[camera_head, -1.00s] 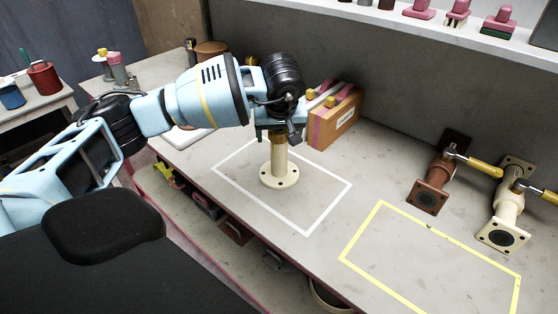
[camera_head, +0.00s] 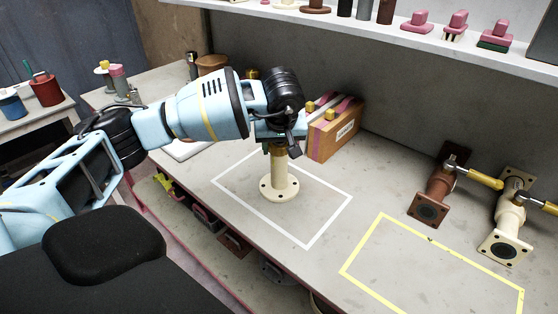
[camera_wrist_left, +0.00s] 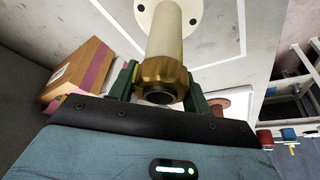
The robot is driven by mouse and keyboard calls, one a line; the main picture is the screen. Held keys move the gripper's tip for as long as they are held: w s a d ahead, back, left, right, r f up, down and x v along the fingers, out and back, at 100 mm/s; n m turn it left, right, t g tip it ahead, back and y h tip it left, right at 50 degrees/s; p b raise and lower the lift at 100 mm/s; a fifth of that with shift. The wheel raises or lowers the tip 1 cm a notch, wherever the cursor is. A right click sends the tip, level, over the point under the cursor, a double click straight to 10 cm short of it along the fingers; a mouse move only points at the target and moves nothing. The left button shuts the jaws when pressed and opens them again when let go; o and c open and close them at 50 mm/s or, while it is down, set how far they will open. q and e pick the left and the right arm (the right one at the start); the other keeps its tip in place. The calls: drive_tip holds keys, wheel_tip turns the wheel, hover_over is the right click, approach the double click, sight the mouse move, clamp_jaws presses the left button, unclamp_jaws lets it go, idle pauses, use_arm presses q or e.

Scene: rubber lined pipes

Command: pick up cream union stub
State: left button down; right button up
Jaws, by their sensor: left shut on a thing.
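The cream union stub (camera_head: 279,172) is upright, a cream tube with a round bolt-hole flange at the bottom and a brass nut at its top. Its flange is within the white outlined area (camera_head: 330,222) on the bench; I cannot tell whether it touches the surface. My left gripper (camera_head: 279,141) comes from above and is shut on the stub at the nut. In the left wrist view the green fingers (camera_wrist_left: 163,88) flank the brass nut, and the cream tube (camera_wrist_left: 166,38) runs away toward the flange. My right gripper is not in view.
An orange-brown box with pink bands (camera_head: 335,131) stands close behind the gripper. A brown pipe (camera_head: 436,187) and a cream pipe (camera_head: 510,218) with yellow-handled parts are at the right. A yellow outlined area (camera_head: 440,275) is empty. A shelf (camera_head: 350,25) runs above the back.

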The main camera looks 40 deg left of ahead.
use_arm(q)
drive_tip(key=shift+r, duration=1.95)
drive_tip(key=shift+s+a, duration=0.15)
drive_tip(key=shift+s, duration=0.45)
drive_tip(key=s+a+r+b, duration=0.1)
drive_tip(key=s+a, duration=0.2)
drive_tip(key=s, duration=1.1)
drive_tip(key=shift+s+b, duration=0.25)
drive_tip(key=shift+b, duration=0.05)
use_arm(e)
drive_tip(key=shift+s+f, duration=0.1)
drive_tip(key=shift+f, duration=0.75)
use_arm(q)
drive_tip(key=shift+r, duration=0.1)
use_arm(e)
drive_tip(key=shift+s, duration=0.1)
